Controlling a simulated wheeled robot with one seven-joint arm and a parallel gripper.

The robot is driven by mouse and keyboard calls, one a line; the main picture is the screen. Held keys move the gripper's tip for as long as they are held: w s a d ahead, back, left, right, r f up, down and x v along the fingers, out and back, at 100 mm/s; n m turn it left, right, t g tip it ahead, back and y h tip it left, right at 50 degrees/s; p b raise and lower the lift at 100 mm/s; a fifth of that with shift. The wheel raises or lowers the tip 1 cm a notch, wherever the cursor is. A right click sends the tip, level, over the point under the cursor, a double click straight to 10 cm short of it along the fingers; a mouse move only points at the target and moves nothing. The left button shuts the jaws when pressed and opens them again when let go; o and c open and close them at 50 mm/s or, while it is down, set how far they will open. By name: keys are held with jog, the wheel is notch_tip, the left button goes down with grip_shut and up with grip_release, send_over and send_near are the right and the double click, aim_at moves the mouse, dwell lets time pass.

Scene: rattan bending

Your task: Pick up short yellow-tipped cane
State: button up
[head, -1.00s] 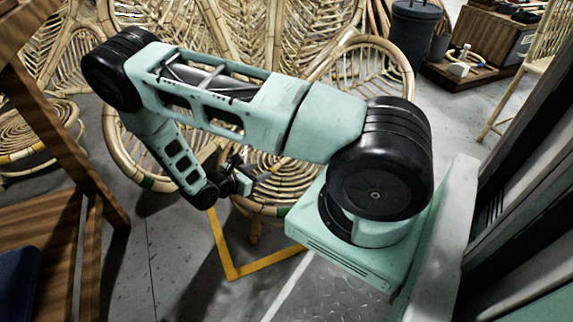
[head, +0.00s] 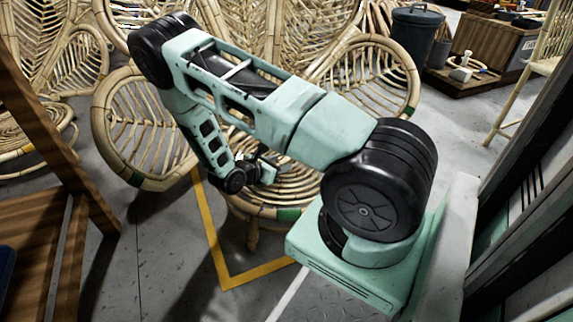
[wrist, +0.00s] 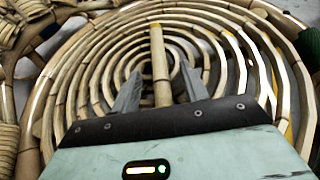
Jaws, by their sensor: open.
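The short yellow-tipped cane (wrist: 160,65) shows in the wrist view, a pale tan stick with a yellow band near its far end. It points away from me over a round coiled-rattan seat (wrist: 85,75). My gripper (wrist: 158,82) is open, with one grey finger on each side of the cane and a visible gap to both. The cane's near end is hidden behind the gripper body. In the head view my gripper (head: 272,163) is over the round seat (head: 300,197), and I cannot make out the cane there.
Rattan chairs with woven round backs (head: 145,130) crowd behind and left of my arm. A wooden frame (head: 60,140) stands at the left. A grey bin (head: 415,35) and wooden crate (head: 490,45) are at the back right. Bare floor with yellow tape (head: 235,283) lies in front.

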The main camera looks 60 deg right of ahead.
grip_shut()
jog(key=shift+r, duration=0.1)
